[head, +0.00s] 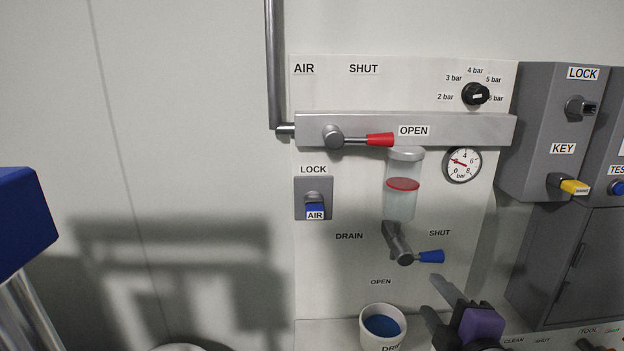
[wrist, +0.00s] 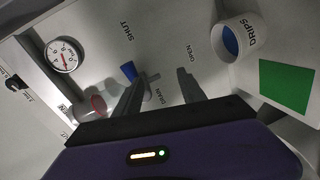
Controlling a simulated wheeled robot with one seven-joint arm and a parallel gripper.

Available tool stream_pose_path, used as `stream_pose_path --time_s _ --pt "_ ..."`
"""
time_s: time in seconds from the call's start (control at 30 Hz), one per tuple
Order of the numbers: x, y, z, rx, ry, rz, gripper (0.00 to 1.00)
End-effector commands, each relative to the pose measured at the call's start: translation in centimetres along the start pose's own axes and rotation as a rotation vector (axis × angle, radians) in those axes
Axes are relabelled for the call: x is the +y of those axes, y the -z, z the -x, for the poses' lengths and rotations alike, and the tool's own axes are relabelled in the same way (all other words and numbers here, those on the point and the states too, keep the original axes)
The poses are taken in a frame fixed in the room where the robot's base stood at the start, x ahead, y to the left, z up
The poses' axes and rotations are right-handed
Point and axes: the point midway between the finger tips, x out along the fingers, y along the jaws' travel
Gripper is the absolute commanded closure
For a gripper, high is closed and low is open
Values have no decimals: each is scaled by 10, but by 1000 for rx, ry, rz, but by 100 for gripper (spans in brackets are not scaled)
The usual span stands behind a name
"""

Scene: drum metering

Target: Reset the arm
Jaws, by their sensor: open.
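My gripper (head: 438,300) is at the bottom of the head view, below the drain valve and right of the drip cup. Its fingers also show in the wrist view (wrist: 160,82), spread apart with nothing held between them. The red-handled air valve (head: 378,140) points right, beside the OPEN label. The blue-handled drain valve (head: 430,256) points right, below the SHUT label; its blue handle also shows in the wrist view (wrist: 129,71). A clear bowl (head: 400,205) with a red disc or level inside hangs above the drain valve.
A cup marked DRIPS (head: 370,331) with blue inside stands below the panel. A gauge (head: 462,164) reads near 2 bar. A black knob (head: 475,94) sits among bar marks. A blue AIR tag (head: 315,210) is under LOCK. Grey boxes (head: 545,130) with a yellow-tagged key (head: 574,187) stand right.

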Motion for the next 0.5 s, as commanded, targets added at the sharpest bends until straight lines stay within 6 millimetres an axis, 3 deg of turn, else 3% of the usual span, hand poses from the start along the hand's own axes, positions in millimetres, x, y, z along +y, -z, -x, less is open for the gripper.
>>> stream_pose_path --time_s 0.03,0.2,0.5 --pt "-23 1 9 0 12 -64 52" --pt "-81 3 42 -7 16 -297 52" --pt "-162 1 124 -34 21 -665 52"
